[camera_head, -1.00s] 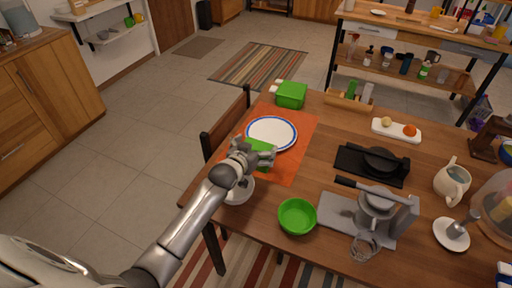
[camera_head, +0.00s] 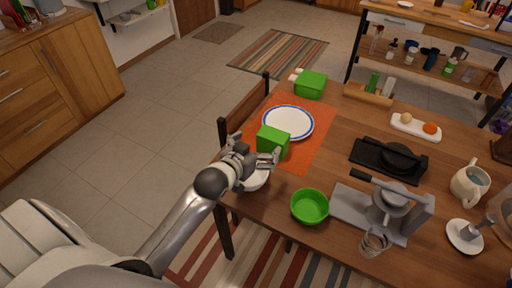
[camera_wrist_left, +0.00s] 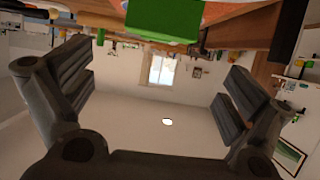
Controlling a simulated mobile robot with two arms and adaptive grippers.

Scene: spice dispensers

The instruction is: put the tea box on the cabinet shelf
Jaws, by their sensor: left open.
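A green box (camera_head: 274,142), which I take as the tea box, stands on the orange mat in front of the white plate. My left gripper (camera_head: 262,157) is open just on the near side of this box, with its fingers spread and empty. In the left wrist view the green box (camera_wrist_left: 164,18) is at the top edge, beyond and not between the open fingers (camera_wrist_left: 160,95). A second green box (camera_head: 311,84) is at the mat's far end. A wooden cabinet (camera_head: 52,80) stands at the left; which shelf is meant I cannot tell. My right gripper does not show.
The blue-rimmed plate (camera_head: 288,122) lies behind the box. A chair (camera_head: 243,110) stands at the table's left edge. The floor left of it is clear.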

